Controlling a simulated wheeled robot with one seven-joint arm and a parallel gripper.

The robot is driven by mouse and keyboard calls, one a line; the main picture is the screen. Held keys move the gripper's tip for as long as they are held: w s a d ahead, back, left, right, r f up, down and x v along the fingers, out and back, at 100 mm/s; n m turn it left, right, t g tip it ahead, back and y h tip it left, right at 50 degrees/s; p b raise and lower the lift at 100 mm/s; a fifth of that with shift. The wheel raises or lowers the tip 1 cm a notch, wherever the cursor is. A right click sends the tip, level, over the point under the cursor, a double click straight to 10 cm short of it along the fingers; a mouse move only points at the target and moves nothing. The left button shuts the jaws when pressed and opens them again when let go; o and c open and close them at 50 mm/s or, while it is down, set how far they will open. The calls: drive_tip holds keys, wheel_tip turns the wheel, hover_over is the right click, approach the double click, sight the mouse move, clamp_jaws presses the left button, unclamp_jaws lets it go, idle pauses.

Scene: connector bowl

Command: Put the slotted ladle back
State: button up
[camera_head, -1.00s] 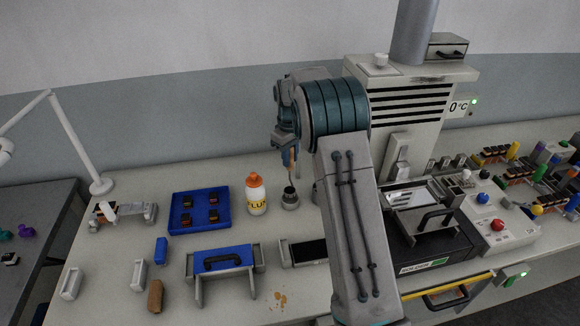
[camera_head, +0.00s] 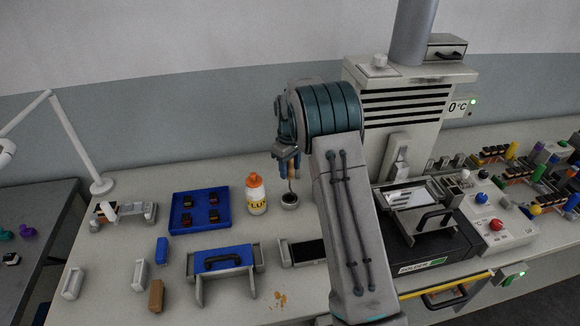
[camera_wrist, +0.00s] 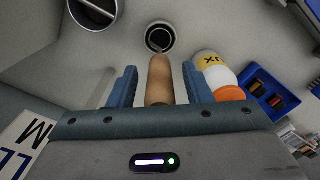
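The slotted ladle shows its wooden handle (camera_wrist: 159,82) in the wrist view and, small, in the head view (camera_head: 291,172). Its thin metal shaft runs down to a small dark-mouthed round cup (camera_head: 289,200), which also shows at the top of the wrist view (camera_wrist: 160,38). The ladle's head is hidden at the cup. My gripper (camera_wrist: 159,85) is around the handle, with one blue finger on each side. A gap shows between each finger and the handle, so it looks open. In the head view my gripper (camera_head: 286,158) is above the cup.
A white bottle with an orange cap (camera_head: 256,194) stands close left of the cup. A blue tray (camera_head: 178,222) with dark parts lies further left. The large grey machine (camera_head: 412,125) stands to the right. A blue-topped fixture (camera_head: 222,258) stands in front.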

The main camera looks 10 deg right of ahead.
drive_tip(key=shift+r, duration=0.15)
wheel_tip(320, 180, up, 11)
drive_tip(key=shift+w+r+b, duration=0.1)
drive_tip(key=shift+b, duration=0.75)
drive_tip(key=shift+s+r, duration=0.2)
drive_tip(key=shift+r, duration=0.4)
drive_tip(key=s+r+m+t, duration=0.2)
drive_tip(key=s+r+m, duration=0.15)
drive_tip(key=s, duration=0.95)
drive_tip(key=s+r+m+t, duration=0.15)
drive_tip(key=s+r, duration=0.25)
drive_tip(key=s, duration=1)
drive_tip(key=s+f+m, duration=0.2)
drive_tip(key=s+f, duration=0.2)
drive_tip(key=s, duration=0.6)
drive_tip(key=shift+f, duration=0.25)
drive_tip(key=shift+t, duration=0.25)
